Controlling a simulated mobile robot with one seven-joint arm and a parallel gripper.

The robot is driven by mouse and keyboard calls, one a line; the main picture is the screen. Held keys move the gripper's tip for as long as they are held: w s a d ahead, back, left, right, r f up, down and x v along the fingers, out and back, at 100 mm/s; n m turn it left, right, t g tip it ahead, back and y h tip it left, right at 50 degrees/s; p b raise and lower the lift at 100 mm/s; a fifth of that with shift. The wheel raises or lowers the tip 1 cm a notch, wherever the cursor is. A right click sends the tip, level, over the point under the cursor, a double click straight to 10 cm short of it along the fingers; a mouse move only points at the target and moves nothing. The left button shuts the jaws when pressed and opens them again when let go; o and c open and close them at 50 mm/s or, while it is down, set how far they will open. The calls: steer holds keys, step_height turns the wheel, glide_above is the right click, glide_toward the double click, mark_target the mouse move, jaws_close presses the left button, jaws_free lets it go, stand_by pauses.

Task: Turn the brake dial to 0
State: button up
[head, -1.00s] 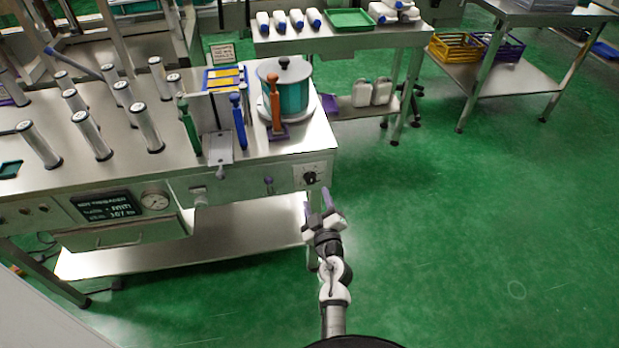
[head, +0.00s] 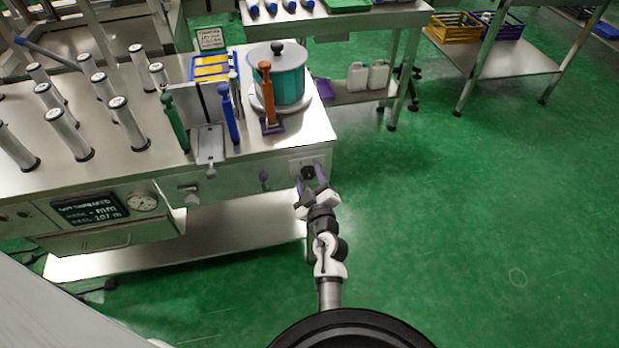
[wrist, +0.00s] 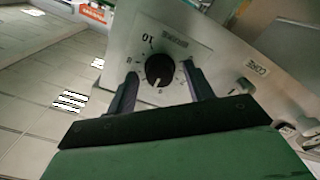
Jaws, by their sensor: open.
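The brake dial (wrist: 159,69) is a round black knob on a pale plate with numbers around it, "10" among them, on the front of the steel bench. In the head view the dial (head: 308,172) is at the right end of the bench front, partly behind my fingers. My gripper (head: 312,183) is open in front of it. In the wrist view the two purple fingers of my gripper (wrist: 160,82) stand to the left and right of the knob, with gaps on both sides. I cannot read clearly where the knob points.
A plate marked "CORE" (wrist: 257,67) with a small switch is right of the dial. A purple knob (head: 264,177) and a gauge (head: 143,201) are further left on the bench front. The teal pot (head: 280,80) stands on top. Green floor is clear at right.

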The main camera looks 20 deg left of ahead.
steer(key=c, duration=1)
